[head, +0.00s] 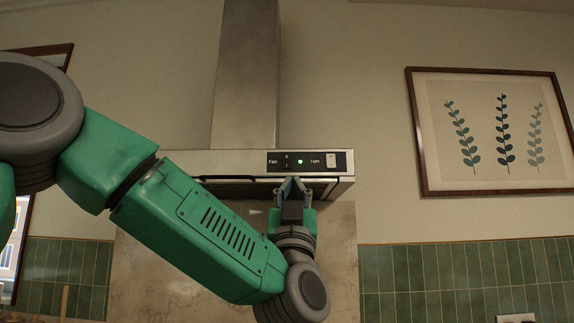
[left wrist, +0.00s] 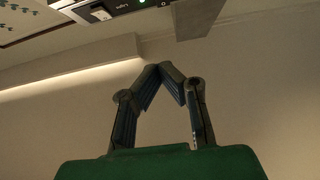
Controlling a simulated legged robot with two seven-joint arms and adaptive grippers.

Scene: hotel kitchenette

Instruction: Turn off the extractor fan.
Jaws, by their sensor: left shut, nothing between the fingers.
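The extractor fan's hood (head: 225,160) is on the wall in the head view, with a metal chimney (head: 245,75) above it. Its black control panel (head: 322,168) carries a small fan switch (head: 287,160) beside the "Fan" label, a lit green lamp (head: 300,161), and a white light switch (head: 333,160). My left gripper (head: 291,184) points up just below the panel, near the fan switch. I cannot tell whether it touches the hood. In the left wrist view its fingertips (left wrist: 161,69) meet with nothing between them. Part of the panel (left wrist: 122,5) shows at that view's top edge. My right gripper is out of view.
A dark bar (head: 225,179) runs along the hood's front, left of the gripper. A framed leaf picture (head: 490,130) hangs on the right wall above green tiles (head: 440,280). The wall between hood and picture is clear.

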